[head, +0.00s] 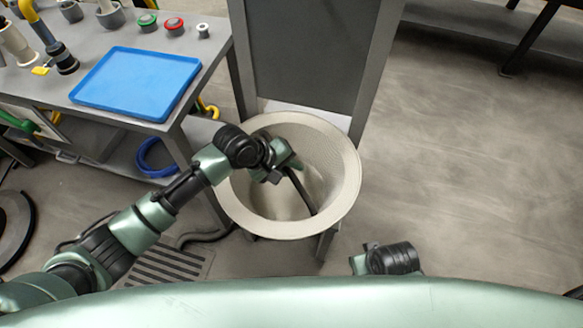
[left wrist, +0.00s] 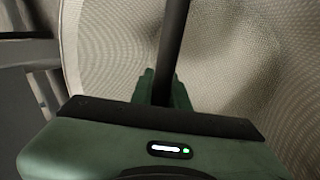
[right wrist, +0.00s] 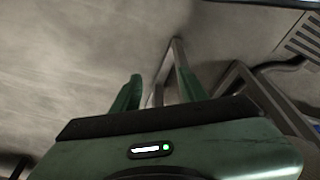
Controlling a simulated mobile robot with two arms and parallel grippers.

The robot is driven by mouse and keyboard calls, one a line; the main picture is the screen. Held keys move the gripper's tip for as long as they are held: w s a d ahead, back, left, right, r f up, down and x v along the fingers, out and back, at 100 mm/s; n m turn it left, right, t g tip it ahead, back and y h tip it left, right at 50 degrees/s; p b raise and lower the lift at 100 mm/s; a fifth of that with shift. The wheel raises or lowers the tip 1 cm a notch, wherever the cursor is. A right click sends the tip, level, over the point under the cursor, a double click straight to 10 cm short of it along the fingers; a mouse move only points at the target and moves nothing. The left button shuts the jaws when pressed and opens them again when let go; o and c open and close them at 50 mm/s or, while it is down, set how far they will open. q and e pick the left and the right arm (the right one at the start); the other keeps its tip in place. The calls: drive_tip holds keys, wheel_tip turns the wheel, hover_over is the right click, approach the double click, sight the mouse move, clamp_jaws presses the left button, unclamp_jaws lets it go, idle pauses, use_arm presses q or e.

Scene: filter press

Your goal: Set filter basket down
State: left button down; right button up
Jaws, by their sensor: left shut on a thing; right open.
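The filter basket (head: 348,194) is a large pale mesh bowl with a wide rim, upright at the middle of the head view. Its dark bar handle (head: 302,192) crosses the opening. My left gripper (head: 287,166) is over the basket's mouth and shut on the handle, which also shows between its fingers in the left wrist view (left wrist: 172,50). The mesh (left wrist: 235,50) fills most of that view. Whether the basket's underside touches anything is hidden. My right gripper (right wrist: 160,92) is open and empty, to the right of and nearer than the basket.
A grey workbench (head: 50,82) at the left holds a blue tray (head: 137,83), empty, and several fittings. A grey upright panel (head: 310,55) stands just behind the basket. Metal legs (head: 326,243) show below the rim. A floor grate (head: 165,264) lies left; open floor (head: 465,165) lies right.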

use_arm(q)
drive_tip(key=c, duration=1.4)
unclamp_jaws()
drive_tip(key=shift+f, duration=0.1)
drive_tip(key=shift+o, duration=0.2)
use_arm(e)
drive_tip(key=shift+f, duration=0.1)
use_arm(q)
drive_tip(key=p+v, duration=0.3)
drive_tip(key=v, duration=0.9)
use_arm(e)
drive_tip(key=s+f, duration=0.4)
drive_tip(key=f, duration=0.6)
drive_tip(key=shift+s+d+f+g, duration=0.25)
drive_tip(key=shift+s+f+g, duration=0.05)
drive_tip(key=shift+a, duration=0.1)
